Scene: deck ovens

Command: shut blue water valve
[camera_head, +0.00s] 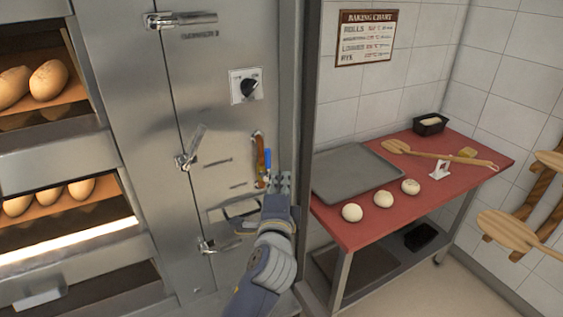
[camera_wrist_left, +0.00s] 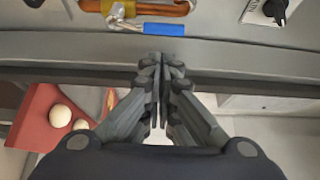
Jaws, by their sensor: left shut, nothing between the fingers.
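The blue water valve handle (camera_head: 268,161) is on the steel oven front, beside a short copper pipe (camera_head: 258,152). The blue grip lies roughly parallel to the pipe. In the left wrist view the blue handle (camera_wrist_left: 164,29) is near the top, its bare metal lever running to a brass valve body (camera_wrist_left: 118,9) on the pipe. My left gripper (camera_head: 282,180) is shut and empty, just right of and below the handle in the head view. In the left wrist view its fingertips (camera_wrist_left: 161,62) are apart from the handle. My right gripper is not in view.
A black rotary knob (camera_head: 249,87) is above the valve. Oven door latches (camera_head: 187,160) stick out to its left. A red table (camera_head: 350,228) with a grey tray (camera_head: 358,172), dough balls and a wooden peel (camera_head: 432,153) stands right of the oven's edge.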

